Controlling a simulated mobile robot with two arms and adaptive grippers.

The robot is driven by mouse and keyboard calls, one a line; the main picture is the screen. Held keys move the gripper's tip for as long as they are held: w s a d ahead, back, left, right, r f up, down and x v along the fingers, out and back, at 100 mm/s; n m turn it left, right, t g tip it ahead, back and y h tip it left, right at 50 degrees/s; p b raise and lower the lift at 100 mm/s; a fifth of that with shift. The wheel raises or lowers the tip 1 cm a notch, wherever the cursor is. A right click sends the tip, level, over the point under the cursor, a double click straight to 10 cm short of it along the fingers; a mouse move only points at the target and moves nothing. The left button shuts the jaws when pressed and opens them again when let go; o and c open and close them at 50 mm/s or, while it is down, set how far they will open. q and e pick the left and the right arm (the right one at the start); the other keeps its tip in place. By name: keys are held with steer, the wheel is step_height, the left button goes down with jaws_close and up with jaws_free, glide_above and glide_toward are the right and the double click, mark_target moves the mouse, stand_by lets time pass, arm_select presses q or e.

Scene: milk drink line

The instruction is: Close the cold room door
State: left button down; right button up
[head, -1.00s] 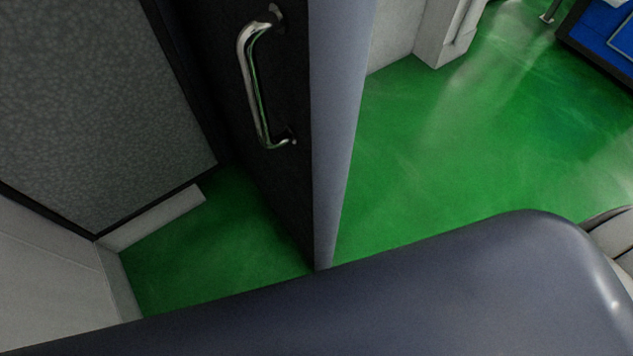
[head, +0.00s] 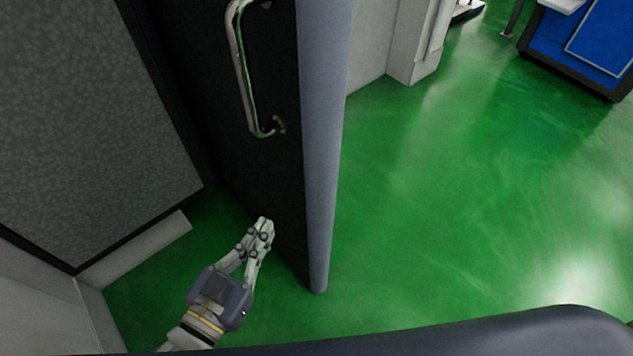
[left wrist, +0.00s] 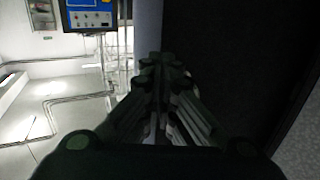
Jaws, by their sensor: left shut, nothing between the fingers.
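The cold room door (head: 275,170) is a dark panel with a grey edge, standing ajar in the middle of the head view. A shiny metal handle (head: 241,75) is on its left face. My left gripper (head: 265,225) is shut and empty, low on the left of the door and below the handle. Whether its fingertips touch the door I cannot tell. In the left wrist view, the gripper (left wrist: 158,65) points ahead, with a dark panel (left wrist: 235,60), likely the door, to its right. My right gripper is not in view.
A grey textured panel (head: 90,120) in a dark frame stands left of the door, above a pale kerb (head: 140,250). Green floor (head: 450,200) is clear to the right. A blue unit (head: 590,45) stands at the top right. The left wrist view shows a blue control panel (left wrist: 90,16) and pipes.

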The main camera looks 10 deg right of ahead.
arm_select(q)
step_height(320, 180, up, 3)
steer(key=h, duration=0.1)
steer(key=p, duration=0.2)
glide_toward(311, 160)
steer(key=x, duration=0.6)
steer(key=shift+w+d, duration=0.3)
steer(key=shift+w, duration=0.05)
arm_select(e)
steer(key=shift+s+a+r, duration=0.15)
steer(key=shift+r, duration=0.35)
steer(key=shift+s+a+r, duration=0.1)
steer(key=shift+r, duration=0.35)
arm_select(q)
steer(key=shift+w, duration=0.1)
